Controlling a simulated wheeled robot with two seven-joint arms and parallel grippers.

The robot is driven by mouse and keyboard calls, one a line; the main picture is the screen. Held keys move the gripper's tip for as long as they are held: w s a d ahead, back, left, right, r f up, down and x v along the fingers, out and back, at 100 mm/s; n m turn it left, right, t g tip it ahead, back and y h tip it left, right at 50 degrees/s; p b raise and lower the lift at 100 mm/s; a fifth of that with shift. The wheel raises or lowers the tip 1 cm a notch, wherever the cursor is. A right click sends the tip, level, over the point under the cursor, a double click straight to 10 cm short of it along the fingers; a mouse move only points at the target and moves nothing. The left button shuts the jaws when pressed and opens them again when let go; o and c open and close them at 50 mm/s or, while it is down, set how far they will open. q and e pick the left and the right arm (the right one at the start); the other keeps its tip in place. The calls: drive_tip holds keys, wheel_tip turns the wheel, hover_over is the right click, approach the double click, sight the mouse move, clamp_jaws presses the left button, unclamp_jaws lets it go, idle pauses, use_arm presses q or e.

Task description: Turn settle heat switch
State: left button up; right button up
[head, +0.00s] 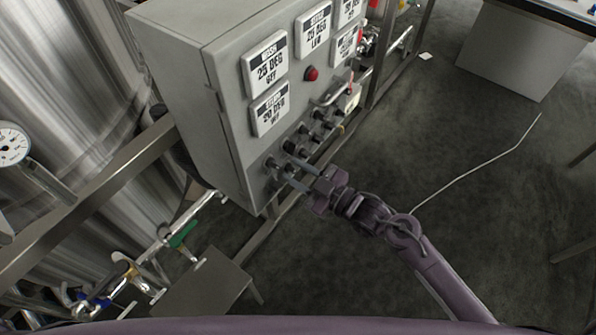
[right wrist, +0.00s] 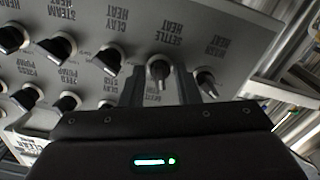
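The settle heat switch (right wrist: 159,69) is a dark knob with a light top on the grey panel, under the upside-down SETTLE HEAT label (right wrist: 172,36) in the right wrist view. My right gripper (head: 290,170) is at the lower knob rows of the cabinet in the head view. Its two fingers are apart, and in the right wrist view the settle heat knob shows between them. There is a gap on each side, so no grip shows. In the head view the fingers partly hide the nearby knobs. My left gripper is not in view.
The grey control cabinet (head: 185,75) carries display plates, a red button (head: 311,73) and several other knobs. The clay heat knob (right wrist: 108,59) and another knob (right wrist: 207,83) flank the settle one closely. Steel tanks stand at left; open floor lies right.

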drive_tip(key=b+v, duration=0.1)
drive_tip(key=v, duration=0.7)
idle(0.6)
drive_tip(key=s+d+f+m+h, duration=0.1)
drive_tip(key=d+f+m+h, duration=0.25)
drive_tip(key=f, duration=0.65)
drive_tip(key=s+d+f+m+g+h, duration=0.1)
drive_tip(key=d+f+m+h, duration=0.15)
drive_tip(key=d+f, duration=0.45)
drive_tip(key=s+d+f+m+h, duration=0.15)
drive_tip(key=f+h, duration=0.25)
drive_tip(key=f, duration=0.8)
drive_tip(key=s+d+f+m+g+h, duration=0.1)
drive_tip(key=s+f+g, duration=0.2)
drive_tip(key=s+f, duration=0.3)
drive_tip(key=s+d+f+m+g+h, duration=0.2)
drive_tip(key=s+f, duration=0.4)
drive_tip(key=s, duration=0.8)
drive_tip(key=s+d+f+m+g+h, duration=0.1)
drive_tip(key=s+d+f+m+g, duration=0.1)
drive_tip(key=s+f, duration=0.4)
drive_tip(key=s+g, duration=0.1)
drive_tip(key=s, duration=0.2)
drive_tip(key=shift+s+f+g+h, duration=0.3)
drive_tip(key=shift+s+f, duration=0.1)
